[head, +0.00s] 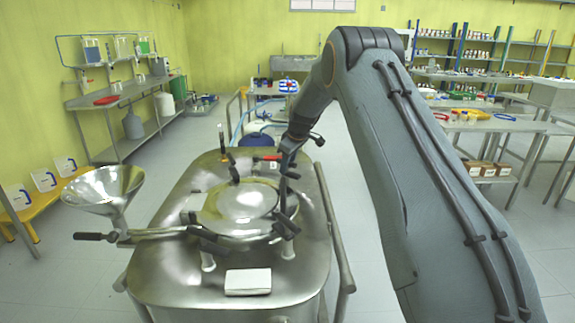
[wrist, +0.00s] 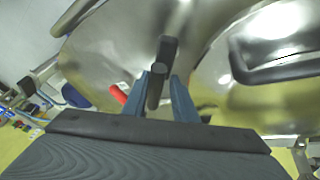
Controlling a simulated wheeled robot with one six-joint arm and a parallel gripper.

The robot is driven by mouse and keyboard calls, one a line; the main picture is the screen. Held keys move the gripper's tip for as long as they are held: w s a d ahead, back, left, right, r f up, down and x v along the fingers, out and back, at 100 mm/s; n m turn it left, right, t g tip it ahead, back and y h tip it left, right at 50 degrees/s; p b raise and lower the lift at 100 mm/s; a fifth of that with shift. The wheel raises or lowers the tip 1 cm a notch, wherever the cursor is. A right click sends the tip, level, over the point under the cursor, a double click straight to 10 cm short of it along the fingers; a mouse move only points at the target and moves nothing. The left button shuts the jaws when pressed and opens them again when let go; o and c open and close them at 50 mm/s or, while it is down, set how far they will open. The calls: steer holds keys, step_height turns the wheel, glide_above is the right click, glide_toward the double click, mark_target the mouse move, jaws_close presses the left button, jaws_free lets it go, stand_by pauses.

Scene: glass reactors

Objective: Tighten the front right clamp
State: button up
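The steel reactor vessel (head: 170,277) has a round shiny lid (head: 240,203) ringed by clamps with black handles. The front right clamp (head: 286,226) is at the lid's right front edge, below my gripper (head: 287,172) in the head view. In the wrist view a black clamp handle (wrist: 166,52) points toward the camera, between the two blue fingers of my gripper (wrist: 160,80). The fingers stand apart, one on each side, with a narrow gap showing on the right. My arm and gripper partly cover the clamps on the lid's right side.
A steel funnel (head: 104,187) stands at the vessel's left. A white block (head: 248,282) lies at its front. A red handle (head: 267,158) is behind the lid, and a rail (head: 337,240) runs along the right side. Another black bent handle (wrist: 240,65) lies right of the fingers in the wrist view.

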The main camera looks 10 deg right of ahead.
steer(key=shift+w+d+r, duration=0.1)
steer(key=shift+w+d, duration=0.05)
steer(key=shift+c, duration=0.9)
